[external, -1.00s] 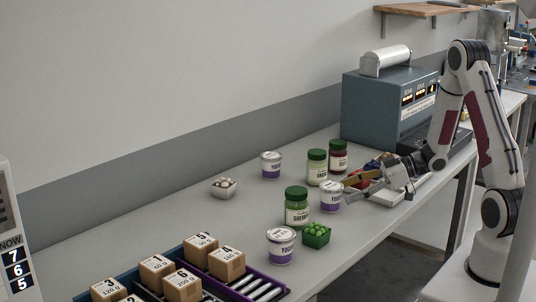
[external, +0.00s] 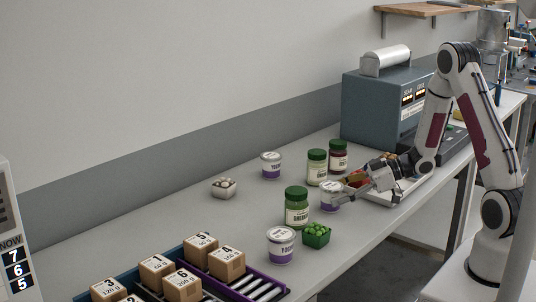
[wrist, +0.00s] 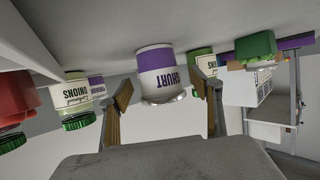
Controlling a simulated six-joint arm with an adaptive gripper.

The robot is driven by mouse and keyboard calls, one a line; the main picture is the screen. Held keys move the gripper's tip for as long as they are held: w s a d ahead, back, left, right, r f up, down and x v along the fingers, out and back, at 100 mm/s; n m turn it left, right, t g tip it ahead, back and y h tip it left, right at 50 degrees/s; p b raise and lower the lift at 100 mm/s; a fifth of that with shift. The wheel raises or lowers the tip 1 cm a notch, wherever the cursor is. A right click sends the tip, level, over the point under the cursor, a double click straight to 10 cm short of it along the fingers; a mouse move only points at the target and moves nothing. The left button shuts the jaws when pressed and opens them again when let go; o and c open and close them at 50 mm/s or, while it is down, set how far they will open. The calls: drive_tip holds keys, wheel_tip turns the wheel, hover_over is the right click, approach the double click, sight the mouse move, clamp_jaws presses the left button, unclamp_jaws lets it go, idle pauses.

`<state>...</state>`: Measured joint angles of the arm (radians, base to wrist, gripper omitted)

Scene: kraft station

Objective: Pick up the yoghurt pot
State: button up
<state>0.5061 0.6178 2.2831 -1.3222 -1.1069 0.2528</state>
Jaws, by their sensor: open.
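Three white-and-purple yoghurt pots stand upright on the bench: one (external: 330,198) at my gripper, one (external: 271,166) farther back and one (external: 281,246) nearer the front. My gripper (external: 351,193) reaches in low from the right, fingers pointing at the first pot. In the wrist view, which is upside down, my gripper (wrist: 161,88) is open, with one finger on each side of this pot (wrist: 158,72). I cannot tell how far the pot sits between the fingers, and no contact is clear.
A green-lidded jar (external: 317,167) and a dark red jar (external: 338,156) stand just behind the pot. Another green-lidded jar (external: 297,207) and a green punnet (external: 316,236) stand to its left. A grey-blue machine (external: 375,110) is behind. Boxes (external: 227,263) fill a tray at the front.

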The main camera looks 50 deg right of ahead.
drive_tip(key=shift+x, duration=1)
drive_tip(key=c, duration=1.4)
